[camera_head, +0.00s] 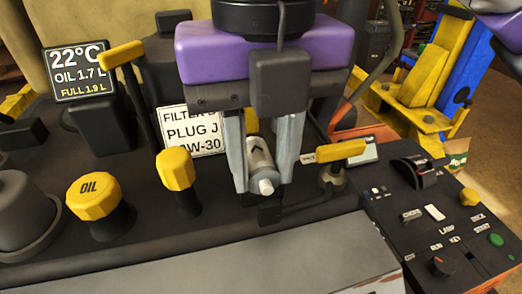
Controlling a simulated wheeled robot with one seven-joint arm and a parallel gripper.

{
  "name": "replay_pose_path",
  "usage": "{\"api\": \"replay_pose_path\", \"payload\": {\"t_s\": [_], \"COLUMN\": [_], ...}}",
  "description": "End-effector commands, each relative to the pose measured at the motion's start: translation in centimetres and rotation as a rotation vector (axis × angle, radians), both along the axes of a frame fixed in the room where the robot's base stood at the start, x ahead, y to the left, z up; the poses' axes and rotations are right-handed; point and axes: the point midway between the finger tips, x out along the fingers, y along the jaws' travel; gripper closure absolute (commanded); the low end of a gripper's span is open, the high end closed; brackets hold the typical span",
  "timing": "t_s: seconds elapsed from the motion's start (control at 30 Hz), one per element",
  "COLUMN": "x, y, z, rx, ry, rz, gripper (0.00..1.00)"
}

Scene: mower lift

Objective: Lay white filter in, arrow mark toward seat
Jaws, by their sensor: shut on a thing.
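My gripper (262,180) hangs in the middle of the head view, fingers pointing down. It is shut on the white filter (261,160), a small whitish cylinder with a narrow white nozzle at its near, lower end. The filter is tilted, with the nozzle toward the camera and down. A black block or bracket (269,211) shows just below the nozzle; I cannot tell whether the filter touches it. The seat cannot be identified with certainty.
A yellow OIL cap (94,196), a yellow-topped dipstick (175,170) and a yellow lever (122,54) stand left. A yellow handle (341,151) is close right of my gripper. A control panel (448,215) lies right. A sign (192,130) stands behind; a grey ledge (250,265) runs in front.

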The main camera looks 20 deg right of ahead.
Motion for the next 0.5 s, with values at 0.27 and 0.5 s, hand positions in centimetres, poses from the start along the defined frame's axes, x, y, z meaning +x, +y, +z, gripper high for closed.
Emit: {"api": "replay_pose_path", "payload": {"t_s": [0.27,0.5], "x": [0.00,0.00], "y": [0.00,0.00], "z": [-0.99,-0.75], "rx": [0.000,0.000], "ry": [-0.001,0.000], "rz": [0.000,0.001], "gripper": [1.00,1.00]}}
